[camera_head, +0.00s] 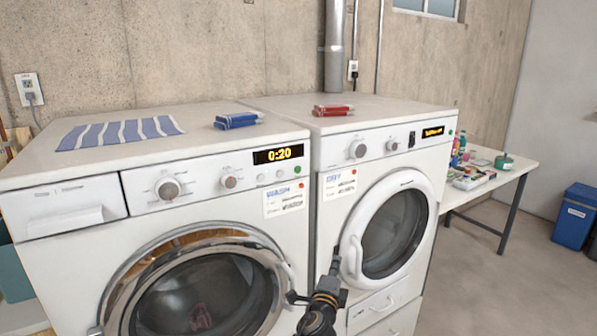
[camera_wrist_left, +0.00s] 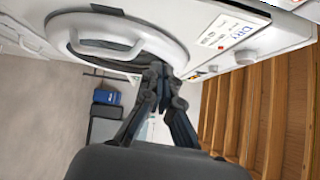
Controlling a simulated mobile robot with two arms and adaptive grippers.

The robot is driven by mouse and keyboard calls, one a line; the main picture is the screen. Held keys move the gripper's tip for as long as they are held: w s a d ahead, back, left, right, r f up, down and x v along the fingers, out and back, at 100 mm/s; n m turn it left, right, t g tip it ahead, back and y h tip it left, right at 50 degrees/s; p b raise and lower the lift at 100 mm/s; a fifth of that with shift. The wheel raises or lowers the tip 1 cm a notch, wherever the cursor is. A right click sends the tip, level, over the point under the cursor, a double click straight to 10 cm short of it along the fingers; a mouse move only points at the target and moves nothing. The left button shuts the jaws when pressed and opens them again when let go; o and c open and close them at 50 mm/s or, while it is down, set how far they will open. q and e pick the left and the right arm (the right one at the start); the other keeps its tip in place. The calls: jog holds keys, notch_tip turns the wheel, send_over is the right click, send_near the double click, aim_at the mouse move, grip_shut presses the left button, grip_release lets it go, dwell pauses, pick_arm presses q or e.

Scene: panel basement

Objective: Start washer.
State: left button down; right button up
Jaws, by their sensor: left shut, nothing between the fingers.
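The washer (camera_head: 90,240) is the white front-loader on the left in the head view, with a "WASH" label (camera_head: 284,198). Its round chrome-rimmed door (camera_head: 127,276) looks shut, and something reddish shows dimly behind the glass. Its panel has a large knob (camera_head: 168,189), a smaller knob (camera_head: 229,182), a lit display (camera_head: 278,154) reading 0:20, and small round buttons with a green one (camera_head: 297,169) at the right end. My left gripper (camera_head: 333,268) is shut and empty, low in front of the gap between the machines; its fingers also show in the left wrist view (camera_wrist_left: 163,72).
The dryer (camera_head: 330,225), labelled "DRY", stands close beside the washer; its door handle (camera_head: 352,258) is near my gripper. A striped cloth (camera_head: 120,132) and folded blue (camera_head: 238,120) and red (camera_head: 333,110) cloths lie on top. A cluttered table (camera_head: 520,165) and blue bin (camera_head: 576,215) stand right.

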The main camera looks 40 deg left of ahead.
aim_at(298, 170)
pick_arm(q)
jog(key=s+a+r+t+y, duration=0.1)
jog(key=r+y, duration=0.1)
jog(key=r, duration=0.9)
jog(key=s+a+r+m+t+y, duration=0.1)
jog(key=a+r+t+y, duration=0.1)
jog(key=r, duration=0.9)
jog(key=shift+y, duration=0.3)
jog(key=shift+a+r, duration=0.1)
jog(key=shift+a, duration=0.05)
jog(key=shift+w+a+b, duration=0.3)
jog(key=shift+w+a, duration=0.25)
jog(key=shift+a, duration=0.75)
jog(key=shift+w+a+b, duration=0.25)
jog(key=shift+w+a, duration=0.25)
jog(key=shift+a, duration=0.85)
jog(key=shift+w+a+b, duration=0.3)
jog(key=shift+w+a, duration=0.25)
jog(key=shift+a, duration=0.75)
jog(key=shift+a, duration=0.1)
jog(key=shift+w+a, duration=0.15)
jog(key=shift+a, duration=0.15)
